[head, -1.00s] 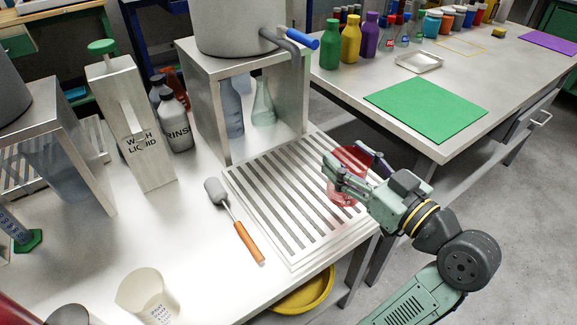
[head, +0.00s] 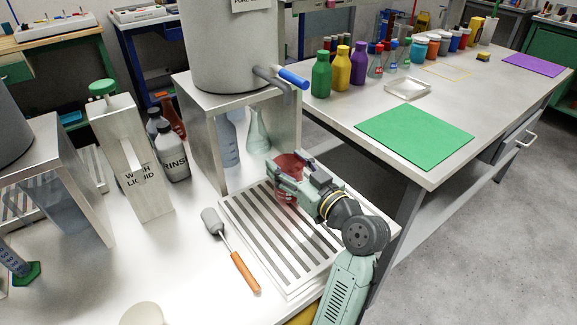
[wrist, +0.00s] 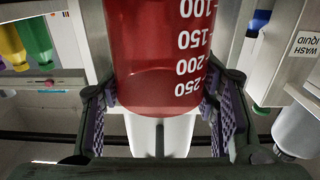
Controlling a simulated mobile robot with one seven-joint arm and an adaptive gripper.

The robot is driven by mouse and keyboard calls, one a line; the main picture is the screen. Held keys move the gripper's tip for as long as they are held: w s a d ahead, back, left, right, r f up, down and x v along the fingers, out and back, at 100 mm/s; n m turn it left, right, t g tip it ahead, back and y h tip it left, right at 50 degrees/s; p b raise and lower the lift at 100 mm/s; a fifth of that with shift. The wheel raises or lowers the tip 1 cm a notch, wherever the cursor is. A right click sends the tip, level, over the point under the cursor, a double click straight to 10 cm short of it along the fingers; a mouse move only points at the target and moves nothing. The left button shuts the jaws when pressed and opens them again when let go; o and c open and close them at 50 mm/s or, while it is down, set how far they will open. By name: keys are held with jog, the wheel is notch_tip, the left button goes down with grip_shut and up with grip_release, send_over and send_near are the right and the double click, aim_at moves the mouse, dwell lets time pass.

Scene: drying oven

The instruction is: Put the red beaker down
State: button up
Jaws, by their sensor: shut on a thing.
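The red beaker (head: 290,163) is see-through, with white volume marks that show in the wrist view (wrist: 160,50). My gripper (head: 291,178) is shut on it, with one finger on each side, as the wrist view (wrist: 160,112) also shows. The beaker is over the back right part of the white slatted drying rack (head: 262,248), just in front of the metal stand. I cannot tell whether its base touches the rack. The fingers and wrist hide part of the beaker in the head view.
A metal stand (head: 208,150) with a tank (head: 232,50) and blue-handled tap (head: 292,77) rises behind the rack. A flask (head: 257,135) stands beneath it. An orange-handled brush (head: 245,272) lies left of the rack. The rack's front slats are bare. A green mat (head: 415,138) lies on the other table.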

jog(key=shift+f, duration=0.6)
jog(key=shift+f, duration=0.1)
jog(key=shift+f, duration=0.15)
jog(key=o, duration=1.1)
jog(key=shift+s+d+r, duration=0.1)
jog(key=shift+r, duration=0.15)
jog(key=b+v, duration=0.2)
jog(key=v, duration=0.9)
jog(key=shift+s+d+b, duration=0.2)
jog(key=shift+s+b, duration=0.1)
jog(key=shift+s, duration=0.05)
